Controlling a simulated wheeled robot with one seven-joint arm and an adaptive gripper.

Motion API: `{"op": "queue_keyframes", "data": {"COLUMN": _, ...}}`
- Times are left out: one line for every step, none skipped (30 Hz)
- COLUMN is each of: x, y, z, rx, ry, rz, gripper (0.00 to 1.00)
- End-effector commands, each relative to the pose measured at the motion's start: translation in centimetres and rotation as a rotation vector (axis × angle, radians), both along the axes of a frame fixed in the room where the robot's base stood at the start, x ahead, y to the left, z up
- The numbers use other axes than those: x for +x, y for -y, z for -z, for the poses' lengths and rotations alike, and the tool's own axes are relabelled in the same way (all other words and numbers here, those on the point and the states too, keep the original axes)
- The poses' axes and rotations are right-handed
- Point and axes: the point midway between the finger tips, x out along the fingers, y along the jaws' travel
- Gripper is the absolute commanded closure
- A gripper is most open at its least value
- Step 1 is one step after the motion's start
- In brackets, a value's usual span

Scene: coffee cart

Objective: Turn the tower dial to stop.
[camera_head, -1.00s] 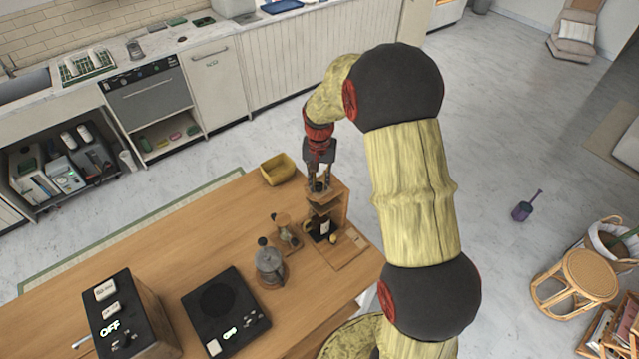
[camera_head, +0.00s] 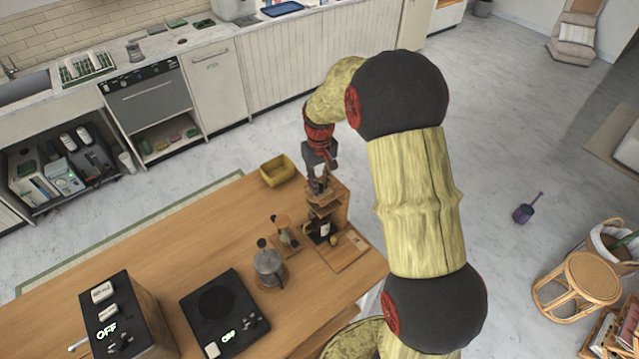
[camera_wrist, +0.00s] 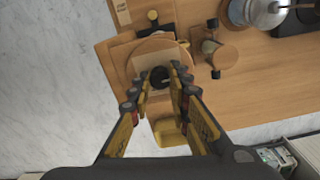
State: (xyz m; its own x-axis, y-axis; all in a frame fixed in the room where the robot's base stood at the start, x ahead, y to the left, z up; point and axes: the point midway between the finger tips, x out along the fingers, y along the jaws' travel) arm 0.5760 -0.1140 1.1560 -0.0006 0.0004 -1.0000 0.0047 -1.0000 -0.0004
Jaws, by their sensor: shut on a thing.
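In the wrist view the tower's round wooden top (camera_wrist: 146,50) is seen from above. The black dial (camera_wrist: 160,77) sits there between my fingertips. My gripper (camera_head: 318,186) points down over the tower top, and in the wrist view my gripper (camera_wrist: 160,80) is shut on the dial, one finger on each side. The dial's marks and its exact setting cannot be read. In the head view my fingers hide the dial.
A glass pot (camera_head: 268,264) and a small wooden stand (camera_head: 284,235) are left of the tower. A yellow bin (camera_head: 277,170) lies behind it. A flat black device (camera_head: 225,312) and a black-topped box (camera_head: 112,310), both showing OFF, are farther left. The table's middle is clear.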

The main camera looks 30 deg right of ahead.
Motion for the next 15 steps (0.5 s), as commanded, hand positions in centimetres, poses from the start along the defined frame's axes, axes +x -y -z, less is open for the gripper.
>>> {"op": "queue_keyframes", "data": {"x": 0.13, "y": 0.0, "z": -0.14, "rx": 0.0, "ry": 0.004, "rz": -0.004, "gripper": 1.0}}
{"op": "queue_keyframes", "data": {"x": 0.13, "y": 0.0, "z": -0.14, "rx": 0.0, "ry": 0.004, "rz": -0.005, "gripper": 1.0}}
{"op": "queue_keyframes", "data": {"x": 0.13, "y": -0.01, "z": -0.14, "rx": 0.0, "ry": 0.004, "rz": -0.007, "gripper": 1.0}}
{"op": "queue_keyframes", "data": {"x": 0.14, "y": 0.0, "z": -0.15, "rx": -0.001, "ry": 0.004, "rz": -0.008, "gripper": 1.0}}
{"op": "queue_keyframes", "data": {"x": 0.14, "y": -0.01, "z": -0.15, "rx": -0.001, "ry": 0.004, "rz": -0.008, "gripper": 1.0}}
{"op": "queue_keyframes", "data": {"x": 0.14, "y": 0.0, "z": -0.15, "rx": -0.001, "ry": 0.004, "rz": -0.008, "gripper": 1.0}}
{"op": "queue_keyframes", "data": {"x": 0.14, "y": 0.0, "z": -0.15, "rx": -0.001, "ry": 0.004, "rz": -0.008, "gripper": 1.0}}
{"op": "queue_keyframes", "data": {"x": 0.14, "y": 0.0, "z": -0.16, "rx": -0.001, "ry": 0.004, "rz": -0.008, "gripper": 1.0}}
{"op": "queue_keyframes", "data": {"x": 0.14, "y": 0.0, "z": -0.16, "rx": -0.001, "ry": 0.004, "rz": -0.008, "gripper": 1.0}}
{"op": "queue_keyframes", "data": {"x": 0.14, "y": 0.0, "z": -0.16, "rx": -0.001, "ry": 0.004, "rz": -0.008, "gripper": 1.0}}
{"op": "queue_keyframes", "data": {"x": 0.15, "y": 0.0, "z": -0.16, "rx": -0.001, "ry": 0.004, "rz": -0.007, "gripper": 1.0}}
{"op": "queue_keyframes", "data": {"x": 0.15, "y": 0.0, "z": -0.16, "rx": -0.001, "ry": 0.004, "rz": -0.007, "gripper": 1.0}}
{"op": "queue_keyframes", "data": {"x": 0.15, "y": 0.0, "z": -0.16, "rx": -0.001, "ry": 0.004, "rz": -0.007, "gripper": 0.8}}
{"op": "queue_keyframes", "data": {"x": 0.15, "y": 0.0, "z": -0.16, "rx": -0.001, "ry": 0.004, "rz": -0.007, "gripper": 0.79}}
{"op": "queue_keyframes", "data": {"x": 0.14, "y": 0.0, "z": -0.15, "rx": -0.001, "ry": 0.004, "rz": -0.007, "gripper": 0.76}}
